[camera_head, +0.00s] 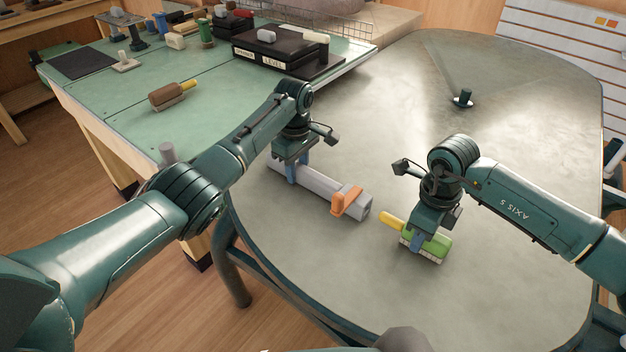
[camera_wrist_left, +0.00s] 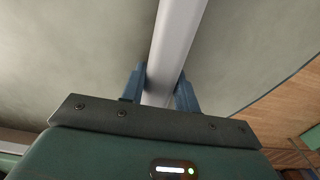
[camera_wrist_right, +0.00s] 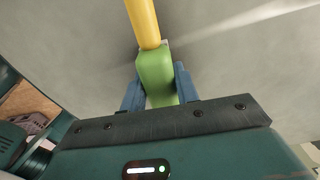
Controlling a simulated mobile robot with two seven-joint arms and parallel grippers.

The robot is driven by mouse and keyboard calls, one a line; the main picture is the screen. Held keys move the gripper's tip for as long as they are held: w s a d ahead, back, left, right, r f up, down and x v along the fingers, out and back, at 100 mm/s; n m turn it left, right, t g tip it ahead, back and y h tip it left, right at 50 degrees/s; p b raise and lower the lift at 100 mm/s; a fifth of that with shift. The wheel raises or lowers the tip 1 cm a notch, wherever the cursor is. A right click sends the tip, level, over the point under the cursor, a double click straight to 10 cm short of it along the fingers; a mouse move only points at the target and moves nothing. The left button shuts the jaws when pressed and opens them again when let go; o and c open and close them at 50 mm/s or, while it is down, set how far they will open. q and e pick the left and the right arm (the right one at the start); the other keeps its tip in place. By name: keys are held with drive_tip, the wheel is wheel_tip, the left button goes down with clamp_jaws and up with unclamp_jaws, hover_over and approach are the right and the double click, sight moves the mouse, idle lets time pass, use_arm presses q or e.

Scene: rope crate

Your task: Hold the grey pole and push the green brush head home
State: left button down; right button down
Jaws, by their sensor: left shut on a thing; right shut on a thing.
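The grey pole (camera_head: 316,188) lies on the round grey table, a square bar with an orange piece (camera_head: 345,202) near its right end. My left gripper (camera_head: 297,172) is shut around the pole toward its far left end; the left wrist view shows the pole (camera_wrist_left: 176,40) between the blue fingers. The green brush head (camera_head: 433,246) has a yellow stem (camera_head: 391,219) pointing left toward the pole's open end, with a small gap between them. My right gripper (camera_head: 418,243) is shut on the green body (camera_wrist_right: 157,75). The pole's part under my left gripper is hidden.
The grey table (camera_head: 500,300) is clear around both pieces. A small dark knob (camera_head: 463,98) stands farther back on it. A green workbench (camera_head: 220,90) at the left holds a brown brush (camera_head: 168,97), a black box (camera_head: 275,50) and several small items.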

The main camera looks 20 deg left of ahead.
sight(383, 213)
drive_tip(key=shift+w+a, duration=0.5)
drive_tip(key=shift+a, duration=0.75)
drive_tip(key=shift+w+a, duration=0.55)
drive_tip(key=shift+a, duration=0.7)
drive_tip(key=shift+w+a, duration=0.5)
drive_tip(key=shift+a, duration=0.75)
idle(1.6)
drive_tip(key=shift+w+a+r, duration=0.1)
drive_tip(key=shift+a, duration=0.45)
idle(0.8)
drive_tip(key=c, duration=1.5)
unclamp_jaws()
drive_tip(key=o, duration=0.5)
drive_tip(key=shift+d, duration=0.25)
drive_tip(key=shift+o, duration=0.2)
wheel_tip(383, 213, up, 12)
